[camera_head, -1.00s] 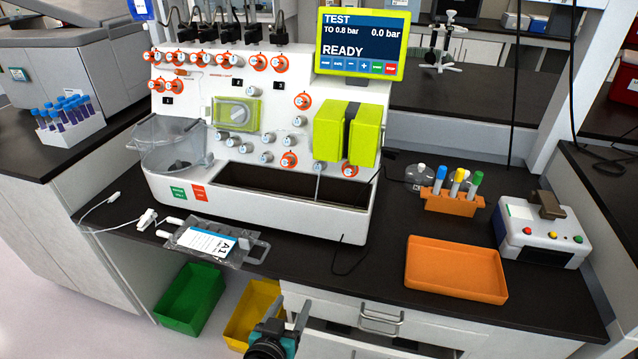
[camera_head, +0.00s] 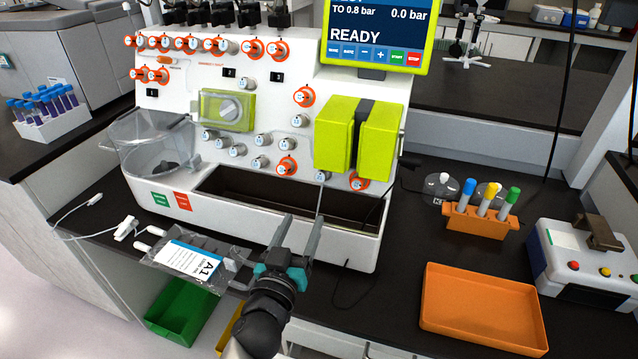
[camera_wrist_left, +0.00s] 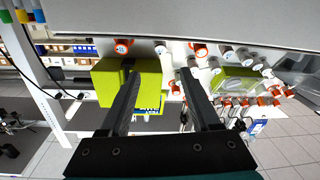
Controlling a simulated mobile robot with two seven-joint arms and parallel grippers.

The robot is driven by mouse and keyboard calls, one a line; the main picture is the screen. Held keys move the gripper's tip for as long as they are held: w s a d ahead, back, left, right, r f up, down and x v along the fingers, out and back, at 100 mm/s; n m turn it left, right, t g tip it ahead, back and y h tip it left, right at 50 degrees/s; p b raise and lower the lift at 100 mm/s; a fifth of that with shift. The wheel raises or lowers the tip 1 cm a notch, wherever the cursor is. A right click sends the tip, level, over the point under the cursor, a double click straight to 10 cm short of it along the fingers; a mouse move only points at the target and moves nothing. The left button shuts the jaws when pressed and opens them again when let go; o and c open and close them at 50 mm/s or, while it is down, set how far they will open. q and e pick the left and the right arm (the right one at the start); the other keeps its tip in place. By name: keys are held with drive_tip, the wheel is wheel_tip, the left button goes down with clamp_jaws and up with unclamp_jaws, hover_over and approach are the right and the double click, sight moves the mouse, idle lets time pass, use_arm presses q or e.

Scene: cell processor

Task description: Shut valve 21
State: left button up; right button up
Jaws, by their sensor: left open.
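The valves are small round knobs on the white cell processor (camera_head: 225,222); their numbers are too small to read, so I cannot tell which is valve 21. Some have orange rings, such as a lower one (camera_head: 286,166) and one higher up (camera_head: 304,97); others are plain grey, such as one (camera_head: 260,164). My left gripper (camera_head: 300,222) is open and empty, in front of the processor's lower trough and below the knobs. In the left wrist view its two fingers (camera_wrist_left: 158,75) point toward the panel, with knobs (camera_wrist_left: 199,50) beyond them. It touches no knob.
A lime-green block (camera_head: 343,140) juts out right of the lower knobs. A screen (camera_head: 375,35) reads READY. A bagged A1 pack (camera_head: 190,262) lies left of my gripper. An orange tray (camera_head: 480,310) and a tube rack (camera_head: 478,222) stand at right.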

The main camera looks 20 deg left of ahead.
sight(320, 179)
use_arm(q)
drive_tip(key=w, duration=0.4)
drive_tip(key=w+b, duration=0.1)
drive_tip(key=w, duration=0.8)
drive_tip(key=shift+w+a, duration=0.2)
drive_tip(key=shift+a, duration=0.05)
clamp_jaws()
